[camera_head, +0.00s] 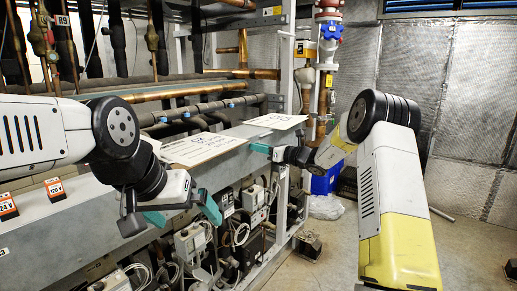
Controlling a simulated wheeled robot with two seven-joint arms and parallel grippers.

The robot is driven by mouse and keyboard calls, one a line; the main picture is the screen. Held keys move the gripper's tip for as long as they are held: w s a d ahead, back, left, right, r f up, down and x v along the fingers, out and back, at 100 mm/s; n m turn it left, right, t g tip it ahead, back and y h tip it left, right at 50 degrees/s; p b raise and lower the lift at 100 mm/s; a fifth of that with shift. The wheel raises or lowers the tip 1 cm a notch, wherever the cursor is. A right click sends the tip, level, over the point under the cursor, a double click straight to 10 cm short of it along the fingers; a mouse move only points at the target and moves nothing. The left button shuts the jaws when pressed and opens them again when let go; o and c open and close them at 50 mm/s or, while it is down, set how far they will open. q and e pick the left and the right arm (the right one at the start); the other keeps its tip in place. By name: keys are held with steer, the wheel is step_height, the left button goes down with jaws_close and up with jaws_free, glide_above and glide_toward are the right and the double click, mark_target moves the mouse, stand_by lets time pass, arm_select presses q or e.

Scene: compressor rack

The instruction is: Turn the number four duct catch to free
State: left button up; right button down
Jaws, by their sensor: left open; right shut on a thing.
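The long grey duct (60,232) runs from the lower left toward the middle, with its front face toward me. My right gripper (264,151), with teal fingers, is at the far right end of the duct's front face. It is shut on a small part there, apparently a duct catch, which the fingers hide. I cannot read a number on it or tell its turned position. My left gripper (182,213) is open and empty, in front of the duct's middle, with its teal fingers apart. No other catch can be made out clearly.
Orange voltage labels (55,188) stand at the left. Below the duct are grey boxes (190,242) and loose cables. Copper pipes run behind. The floor (330,250) is partly clear at the right.

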steer(key=shift+f+n, duration=0.1)
steer(key=shift+n, duration=8.5)
steer(key=c, duration=1.3)
jaws_free()
steer(key=shift+s, duration=0.1)
steer(key=v, duration=0.7)
steer(key=shift+s+d, duration=0.2)
steer(key=shift+d, duration=0.1)
